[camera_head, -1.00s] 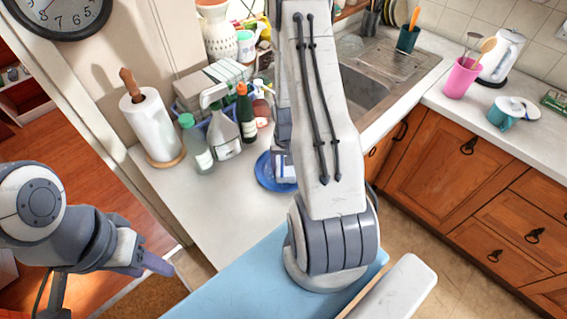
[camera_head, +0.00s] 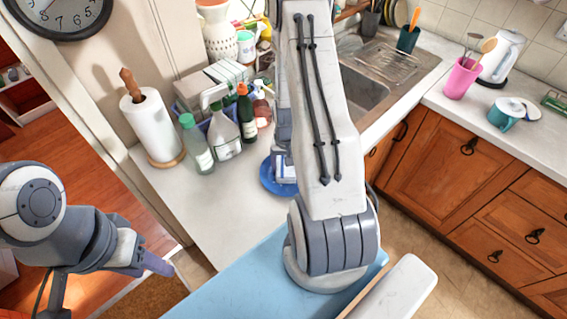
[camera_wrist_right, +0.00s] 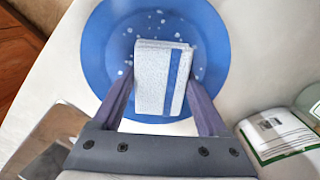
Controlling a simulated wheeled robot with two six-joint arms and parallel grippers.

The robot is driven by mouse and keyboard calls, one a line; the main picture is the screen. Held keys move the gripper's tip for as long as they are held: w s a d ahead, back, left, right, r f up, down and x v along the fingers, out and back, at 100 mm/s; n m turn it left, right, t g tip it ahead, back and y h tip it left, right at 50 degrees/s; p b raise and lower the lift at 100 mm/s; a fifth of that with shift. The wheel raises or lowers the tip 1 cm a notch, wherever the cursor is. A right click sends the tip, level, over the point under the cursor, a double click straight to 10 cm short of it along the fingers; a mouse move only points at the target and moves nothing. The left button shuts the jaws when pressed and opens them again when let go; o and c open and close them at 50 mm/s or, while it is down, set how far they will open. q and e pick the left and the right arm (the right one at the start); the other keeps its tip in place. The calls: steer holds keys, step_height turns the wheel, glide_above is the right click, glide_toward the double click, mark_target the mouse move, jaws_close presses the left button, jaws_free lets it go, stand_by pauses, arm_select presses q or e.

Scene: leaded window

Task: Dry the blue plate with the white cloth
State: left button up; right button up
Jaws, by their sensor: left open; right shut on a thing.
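The blue plate (camera_head: 269,181) lies on the white counter, partly hidden behind my right arm in the head view. In the right wrist view the blue plate (camera_wrist_right: 100,45) shows nearly whole, with pale droplets scattered on its surface. The folded white cloth (camera_wrist_right: 153,80), with a blue stripe, is between the fingers of my right gripper (camera_wrist_right: 158,92). My right gripper is shut on the cloth and holds it over the middle of the plate; I cannot tell how firmly they touch. My left gripper (camera_head: 158,264) is open and empty, away from the plate at the lower left.
Several bottles, including a white spray bottle (camera_head: 224,134) and a dark bottle (camera_head: 246,118), stand behind the plate. A paper towel roll (camera_head: 151,125) stands at the left. The sink (camera_head: 362,88) is to the right. Bare counter (camera_head: 207,205) lies left of the plate.

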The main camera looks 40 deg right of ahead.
steer(key=shift+w+a+r, duration=0.1)
steer(key=shift+w, duration=0.4)
steer(key=shift+a, duration=0.55)
steer(key=shift+d+f, duration=0.2)
steer(key=shift+d, duration=0.9)
steer(key=shift+a+r, duration=0.1)
steer(key=shift+a, duration=1)
steer(key=shift+d, duration=1.1)
steer(key=shift+a, duration=0.5)
steer(key=shift+w, duration=0.55)
steer(key=shift+s, duration=1.1)
steer(key=shift+w, duration=0.55)
steer(key=shift+a, duration=0.5)
steer(key=shift+d, duration=1.1)
steer(key=shift+a, duration=1.1)
steer(key=shift+d, duration=1.1)
steer(key=shift+a, duration=0.55)
